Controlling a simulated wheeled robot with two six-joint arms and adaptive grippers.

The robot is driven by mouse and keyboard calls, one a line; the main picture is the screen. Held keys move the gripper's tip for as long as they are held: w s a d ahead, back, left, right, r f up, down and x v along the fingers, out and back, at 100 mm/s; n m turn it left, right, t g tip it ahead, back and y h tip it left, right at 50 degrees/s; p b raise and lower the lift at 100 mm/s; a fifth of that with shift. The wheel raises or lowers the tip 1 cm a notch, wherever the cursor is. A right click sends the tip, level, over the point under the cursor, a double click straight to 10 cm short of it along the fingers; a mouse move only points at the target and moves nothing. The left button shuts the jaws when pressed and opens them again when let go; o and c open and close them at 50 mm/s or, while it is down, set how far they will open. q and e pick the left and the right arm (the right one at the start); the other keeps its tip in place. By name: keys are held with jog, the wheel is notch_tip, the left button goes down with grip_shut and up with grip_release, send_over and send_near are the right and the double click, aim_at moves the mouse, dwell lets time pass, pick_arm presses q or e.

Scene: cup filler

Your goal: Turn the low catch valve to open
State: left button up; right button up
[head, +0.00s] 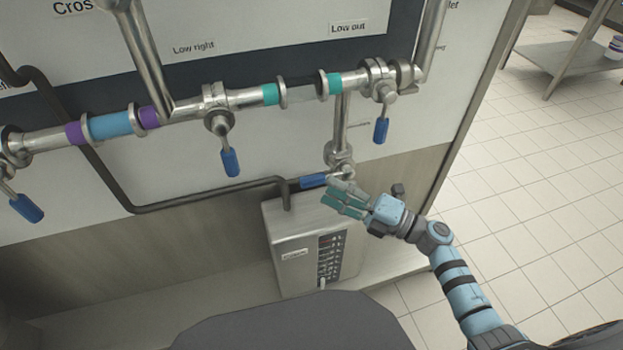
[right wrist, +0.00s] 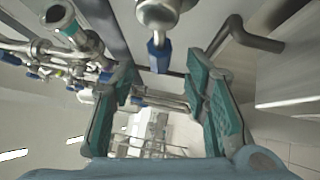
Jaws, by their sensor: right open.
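A valve (head: 341,155) with a blue handle (head: 314,180) sits low on the short vertical pipe under the clear section; it carries no readable label, but it fits the low catch valve. Its handle lies nearly level, pointing left. My right gripper (head: 333,197) is open just below and right of the handle. In the right wrist view, a blue handle (right wrist: 158,54) on a metal valve body (right wrist: 162,14) shows between and beyond the spread teal finger pads. I cannot tell whether a finger touches it. My left gripper is not in view.
Other blue-handled valves hang down along the main pipe: one under "Low right" (head: 230,160), one at right (head: 380,129), one at far left (head: 26,207). A grey box (head: 300,225) with a control panel stands below the gripper. A dark bent pipe (head: 200,199) runs left of it.

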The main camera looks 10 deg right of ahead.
aim_at(313, 181)
jog(key=x, duration=0.6)
jog(key=shift+c, duration=0.6)
jog(key=shift+s, duration=0.1)
grip_shut()
